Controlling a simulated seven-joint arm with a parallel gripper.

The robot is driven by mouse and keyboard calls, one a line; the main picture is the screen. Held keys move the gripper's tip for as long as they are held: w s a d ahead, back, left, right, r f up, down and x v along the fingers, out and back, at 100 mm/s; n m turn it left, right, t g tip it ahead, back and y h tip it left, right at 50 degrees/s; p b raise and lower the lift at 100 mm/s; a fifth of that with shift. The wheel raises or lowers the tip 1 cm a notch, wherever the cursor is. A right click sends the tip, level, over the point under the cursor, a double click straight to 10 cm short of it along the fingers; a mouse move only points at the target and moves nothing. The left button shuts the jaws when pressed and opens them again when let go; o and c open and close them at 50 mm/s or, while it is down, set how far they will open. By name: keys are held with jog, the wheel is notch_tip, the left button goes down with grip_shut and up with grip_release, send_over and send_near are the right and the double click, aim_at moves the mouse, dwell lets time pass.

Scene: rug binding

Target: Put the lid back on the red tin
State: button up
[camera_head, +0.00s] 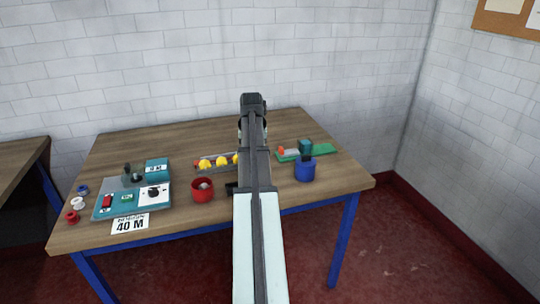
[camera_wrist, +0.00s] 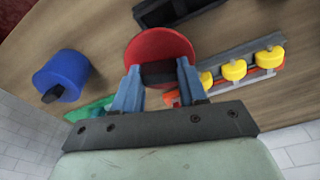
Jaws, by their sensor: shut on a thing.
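The red tin (camera_head: 203,194) stands open on the table in the head view, with something pale inside it. In the wrist view, my gripper (camera_wrist: 157,73) is shut on the dark knob of a red round lid (camera_wrist: 160,42). The lid appears to be above the table; its exact height is hard to tell. In the head view my arm hides the gripper and lid, to the right of the red tin. I cannot make out the red tin in the wrist view.
A blue tin (camera_head: 305,172) with a dark knob stands to the right; it also shows in the wrist view (camera_wrist: 62,75). A rack with yellow pieces (camera_head: 206,164) lies behind the red tin. A grey-teal device (camera_head: 130,202) and small spools (camera_head: 78,203) are at left.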

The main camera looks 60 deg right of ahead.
jog(key=w+a+r+n, duration=0.2)
jog(key=w+a+n, duration=0.1)
jog(key=w+a, duration=0.9)
jog(key=a, duration=0.3)
jog(key=shift+w+a, duration=0.35)
jog(key=shift+f, duration=2.95)
jog(key=shift+f, duration=0.2)
jog(key=o, duration=1.1)
jog(key=shift+o, duration=0.5)
